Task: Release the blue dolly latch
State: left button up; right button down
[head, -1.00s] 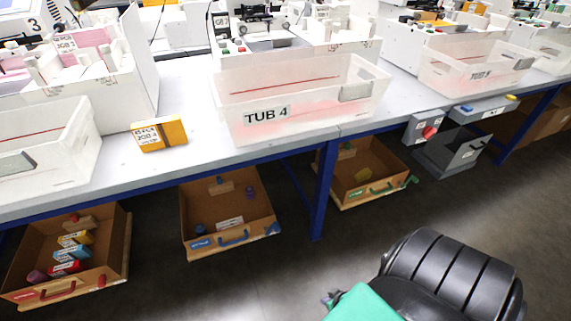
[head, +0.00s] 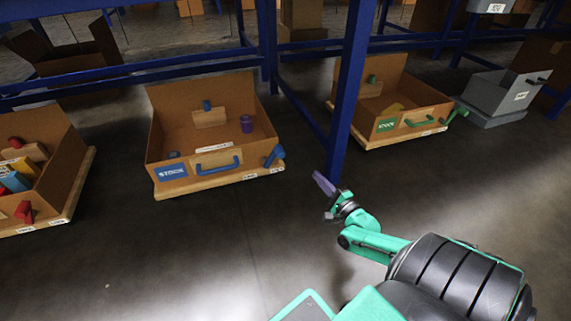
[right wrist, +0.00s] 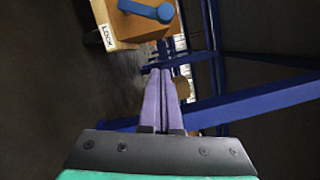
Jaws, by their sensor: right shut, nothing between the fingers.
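In the right wrist view the blue latch (right wrist: 146,10) shows at the top, on the wooden base above a LOCK label (right wrist: 107,37). My right gripper (head: 319,177) has purple fingers, shut and empty, to the right of the latch and apart from it. The fingers (right wrist: 162,72) also show in the wrist view. My left gripper is out of view.
A blue table leg (head: 349,90) stands just beyond my right gripper. A green-labelled dolly (head: 360,138) is to the right, a red-latched dolly (head: 70,205) to the left, and a grey bin (head: 497,97) at far right. The floor in front is clear.

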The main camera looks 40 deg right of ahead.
jog(key=shift+r, duration=0.15)
jog(key=w+a+r+b, duration=0.2)
jog(key=w+b, duration=0.3)
jog(key=w, duration=0.6)
jog(key=shift+a, duration=0.3)
jog(key=shift+w, duration=0.1)
